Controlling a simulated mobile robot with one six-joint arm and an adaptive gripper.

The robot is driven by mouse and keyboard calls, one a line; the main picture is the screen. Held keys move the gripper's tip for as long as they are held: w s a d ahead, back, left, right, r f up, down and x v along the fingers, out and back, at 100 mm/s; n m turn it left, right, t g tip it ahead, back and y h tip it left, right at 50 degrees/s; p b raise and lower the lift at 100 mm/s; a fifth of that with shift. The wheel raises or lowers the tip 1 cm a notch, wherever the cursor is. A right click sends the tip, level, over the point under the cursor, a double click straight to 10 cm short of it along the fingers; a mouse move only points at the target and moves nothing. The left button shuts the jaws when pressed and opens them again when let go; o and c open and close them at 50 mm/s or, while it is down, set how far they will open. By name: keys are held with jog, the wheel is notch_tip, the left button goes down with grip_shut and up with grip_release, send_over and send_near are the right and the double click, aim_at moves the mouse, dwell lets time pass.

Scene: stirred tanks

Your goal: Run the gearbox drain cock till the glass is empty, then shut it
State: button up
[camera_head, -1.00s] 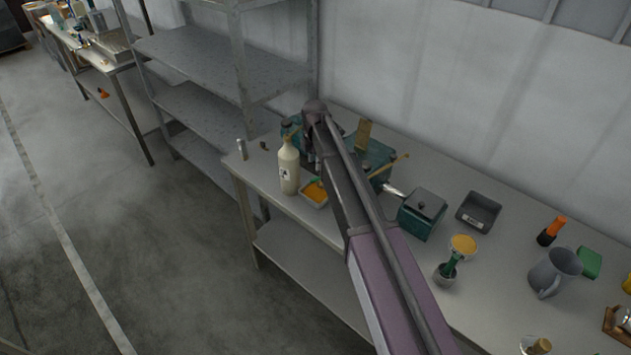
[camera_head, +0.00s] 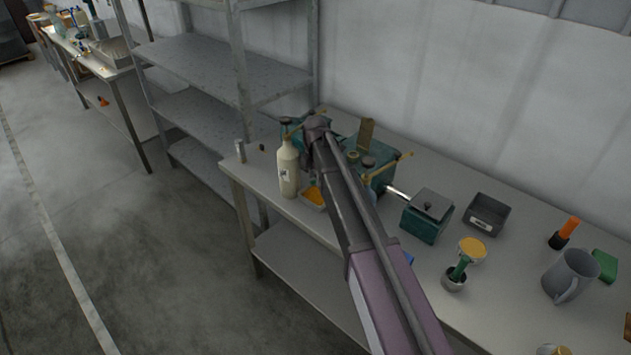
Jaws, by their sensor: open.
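A teal gearbox (camera_head: 382,152) stands on the bench against the wall, partly hidden behind my arm. Tan lever handles show on it, one at its right side (camera_head: 391,168) and one at its far left end (camera_head: 306,117). I cannot tell which of them is the drain cock. The glass and its level cannot be made out. My gripper (camera_head: 304,162) hangs below the wrist at the gearbox's left part, just right of a cream bottle (camera_head: 288,168). It is mostly hidden by the wrist and bottle; its jaws are open, and I cannot tell whether it touches anything.
An orange-filled tray (camera_head: 314,197) sits beside the bottle, close to my arm. Shelving (camera_head: 205,108) stands left.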

jog(key=shift+f, duration=0.1)
grip_shut()
jog(key=shift+w+a+m, duration=0.1)
jog(key=shift+m, duration=0.3)
jog(key=m, duration=0.3)
jog(key=shift+w+a, duration=0.2)
jog(key=shift+w, duration=0.2)
jog(key=shift+w+m, duration=0.3)
jog(key=shift+m, duration=0.9)
jog(key=shift+w+m, duration=0.25)
jog(key=shift+m, duration=0.95)
grip_release()
